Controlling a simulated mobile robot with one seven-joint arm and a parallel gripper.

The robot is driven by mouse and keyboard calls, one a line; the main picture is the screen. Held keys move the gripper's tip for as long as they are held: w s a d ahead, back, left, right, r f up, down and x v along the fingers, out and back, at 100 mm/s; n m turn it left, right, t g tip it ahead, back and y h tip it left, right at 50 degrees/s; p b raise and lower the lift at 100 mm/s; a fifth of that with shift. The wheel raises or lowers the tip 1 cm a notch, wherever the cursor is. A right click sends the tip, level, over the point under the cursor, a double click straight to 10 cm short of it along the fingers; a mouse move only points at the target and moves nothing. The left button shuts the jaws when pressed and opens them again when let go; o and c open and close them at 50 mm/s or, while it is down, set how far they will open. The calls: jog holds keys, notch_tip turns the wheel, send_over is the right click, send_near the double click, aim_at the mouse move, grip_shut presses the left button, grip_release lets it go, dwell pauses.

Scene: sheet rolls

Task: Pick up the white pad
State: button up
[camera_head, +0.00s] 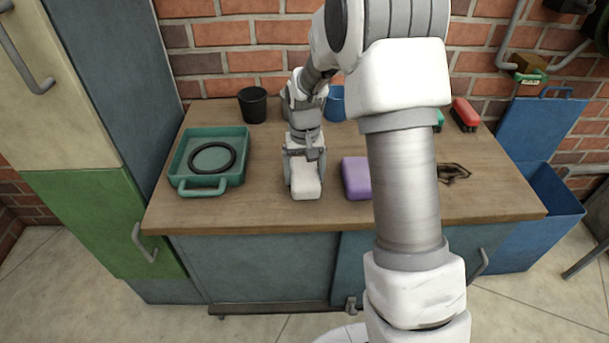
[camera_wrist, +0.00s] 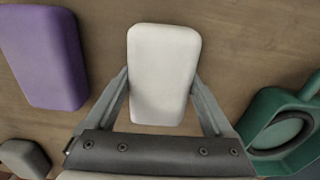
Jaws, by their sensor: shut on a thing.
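The white pad (camera_head: 306,184) is a rounded block near the front middle of the wooden workbench. It also shows in the wrist view (camera_wrist: 162,75), between the two fingers. My gripper (camera_head: 303,160) reaches down over the pad from behind, with a finger against each long side. In the wrist view my gripper (camera_wrist: 162,95) is shut on the pad. The pad is at or very close to the bench top; I cannot tell whether it is clear of the surface.
A purple block (camera_head: 356,178) lies just right of the pad. A green tray (camera_head: 210,158) with a black ring (camera_head: 212,157) stands at the left. A black cup (camera_head: 252,105) and a blue container (camera_head: 336,103) are at the back. A red object (camera_head: 465,114) is at the back right.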

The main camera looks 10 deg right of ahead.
aim_at(306, 170)
jog(key=r, duration=0.2)
jog(key=r+p, duration=0.1)
jog(key=r, duration=0.1)
jog(key=shift+w+d+r, duration=0.15)
jog(key=shift+d+r, duration=0.05)
jog(key=shift+r, duration=0.1)
jog(key=w+d+r+p, duration=0.2)
jog(key=w+d+r, duration=0.4)
jog(key=d, duration=0.3)
jog(key=shift+d+r, duration=0.15)
jog(key=shift+d, duration=0.05)
jog(key=shift+w, duration=0.1)
jog(key=o, duration=0.6)
jog(key=c, duration=0.4)
jog(key=shift+c, duration=0.2)
